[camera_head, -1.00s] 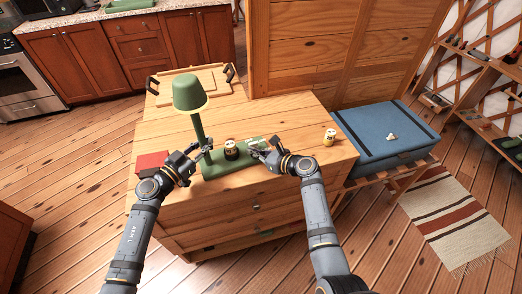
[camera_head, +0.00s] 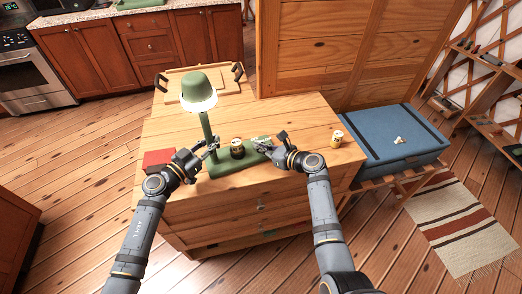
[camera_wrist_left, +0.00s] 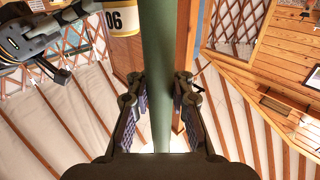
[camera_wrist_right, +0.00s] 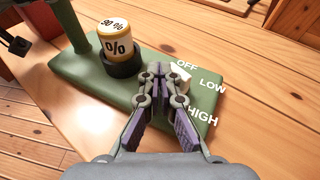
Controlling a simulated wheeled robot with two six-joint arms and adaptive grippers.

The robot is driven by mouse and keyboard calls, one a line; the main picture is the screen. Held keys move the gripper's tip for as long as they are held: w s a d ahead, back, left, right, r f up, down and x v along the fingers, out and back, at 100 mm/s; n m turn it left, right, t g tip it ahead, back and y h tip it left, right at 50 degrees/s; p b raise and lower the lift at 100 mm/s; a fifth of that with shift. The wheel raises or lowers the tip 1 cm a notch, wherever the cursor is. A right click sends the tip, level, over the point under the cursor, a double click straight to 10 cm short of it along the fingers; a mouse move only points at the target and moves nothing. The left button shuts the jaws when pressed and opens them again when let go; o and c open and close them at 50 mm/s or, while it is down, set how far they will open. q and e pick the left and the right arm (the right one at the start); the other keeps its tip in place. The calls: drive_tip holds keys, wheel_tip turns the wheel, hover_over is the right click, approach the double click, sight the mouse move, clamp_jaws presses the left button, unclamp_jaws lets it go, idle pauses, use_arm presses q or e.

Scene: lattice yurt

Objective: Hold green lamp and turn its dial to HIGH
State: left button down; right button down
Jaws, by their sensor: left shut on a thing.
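The green lamp (camera_head: 207,130) stands upright on the wooden chest, its shade (camera_head: 198,88) glowing white at the lower rim. My left gripper (camera_head: 213,147) is shut around its green post, which fills the space between the fingers in the left wrist view (camera_wrist_left: 160,90). My right gripper (camera_head: 262,147) is over the right end of the lamp base (camera_wrist_right: 75,70). In the right wrist view its fingertips are together, touching or right beside the white dial (camera_wrist_right: 181,74). The fingers partly hide the dial, so its exact setting is unclear. OFF, LOW and HIGH are printed around it.
A yellow-and-white cylinder (camera_wrist_right: 116,38) sits in a black ring on the lamp base. A similar one (camera_head: 337,138) stands at the chest's right. A red box (camera_head: 158,159) lies left, a wooden tray (camera_head: 190,78) behind. A blue case (camera_head: 390,138) is to the right.

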drive_tip(key=shift+s+d+f, duration=0.1)
drive_tip(key=shift+d, duration=0.15)
drive_tip(key=v, duration=1.1)
drive_tip(key=shift+s+d+r, duration=0.2)
drive_tip(key=shift+s+r, duration=0.05)
use_arm(q)
drive_tip(key=c, duration=1.1)
unclamp_jaws()
use_arm(e)
drive_tip(key=shift+a, duration=0.1)
use_arm(q)
drive_tip(key=shift+v, duration=6)
